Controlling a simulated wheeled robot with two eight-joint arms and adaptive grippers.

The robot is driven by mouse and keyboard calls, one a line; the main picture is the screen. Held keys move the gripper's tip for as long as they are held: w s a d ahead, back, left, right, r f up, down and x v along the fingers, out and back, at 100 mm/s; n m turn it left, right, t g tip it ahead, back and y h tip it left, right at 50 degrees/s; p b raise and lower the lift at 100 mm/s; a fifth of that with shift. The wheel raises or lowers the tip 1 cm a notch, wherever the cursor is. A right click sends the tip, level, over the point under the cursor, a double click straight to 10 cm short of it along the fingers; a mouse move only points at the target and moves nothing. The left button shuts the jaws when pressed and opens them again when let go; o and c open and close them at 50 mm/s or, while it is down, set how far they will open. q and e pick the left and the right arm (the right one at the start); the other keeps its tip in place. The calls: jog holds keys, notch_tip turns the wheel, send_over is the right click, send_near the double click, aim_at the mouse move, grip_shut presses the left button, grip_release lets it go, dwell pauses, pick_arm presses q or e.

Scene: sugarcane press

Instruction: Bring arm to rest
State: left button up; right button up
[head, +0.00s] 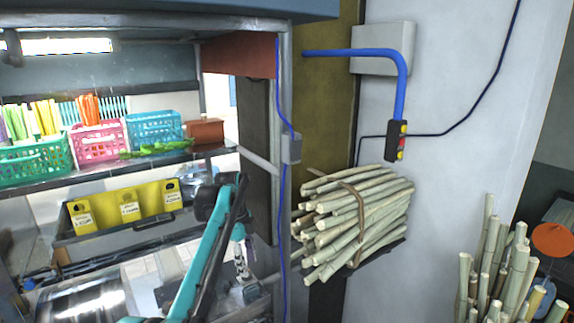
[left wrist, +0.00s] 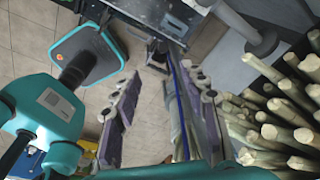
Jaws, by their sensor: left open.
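My left arm rises from the bottom of the head view in front of the press stall. Its left gripper (head: 243,262) hangs low beside the stall's metal post, small and partly hidden behind my arm. In the left wrist view my left gripper (left wrist: 160,88) has its two purple-grey fingers spread well apart. Nothing is held between them; floor tiles and a blue cable show in the gap. My right gripper does not show in either view.
A tied bundle of sugarcane (head: 355,220) sits on a wall rack right of the post; cane ends (left wrist: 275,120) show close to the right finger. More upright canes (head: 495,265) stand at lower right. A pendant control (head: 396,140) hangs above the bundle. Baskets (head: 97,140) line the stall shelf.

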pick_arm(q)
jog(key=s+a+n+t+b, duration=0.1)
jog(key=s+a+n+t, duration=0.1)
jog(key=s+n, duration=0.55)
jog(key=s+a+n+t+b, duration=0.15)
jog(key=s+n, duration=0.25)
jog(key=s, duration=0.6)
jog(key=s+a+f+n+t+y+b, duration=0.1)
jog(key=s+a+f+n+t, duration=0.1)
jog(key=s+f+n, duration=0.7)
jog(key=s+f+t, duration=0.1)
jog(key=s+f, duration=0.3)
jog(key=s, duration=0.2)
jog(key=shift+s+a+f+t+b, duration=0.15)
jog(key=shift+s+a+t+b, duration=0.15)
jog(key=shift+s+t+b, duration=0.1)
